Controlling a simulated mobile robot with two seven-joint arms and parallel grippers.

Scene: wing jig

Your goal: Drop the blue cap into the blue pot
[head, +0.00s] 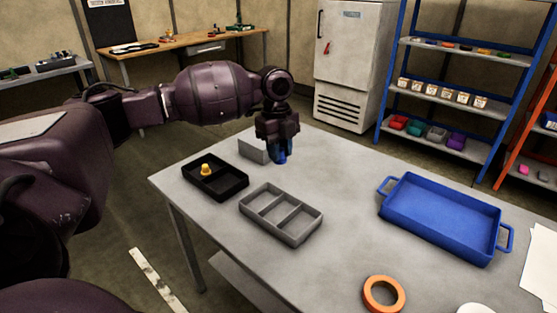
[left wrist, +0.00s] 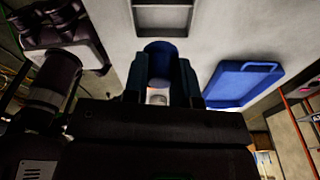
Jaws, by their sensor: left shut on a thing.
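My left gripper (head: 279,156) points down over the back left part of the table, near the grey block. In the left wrist view its two dark fingers (left wrist: 160,85) are shut on a blue thing, which I take for the blue cap. Blue with a rounded outline (left wrist: 160,48) shows between and just past the fingertips; I cannot tell how much of it is cap and how much is pot below. A small whitish patch with red shows nearer in the gap. No separate blue pot stands out in the head view. My right gripper is not in view.
A black tray (head: 232,191) holds a yellow knobbed piece (head: 206,170). A grey divided tray (head: 294,237), a grey block (head: 250,151), a blue tray (head: 384,210) and an orange ring (head: 372,304) are on the table (head: 335,255). The table's middle is clear.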

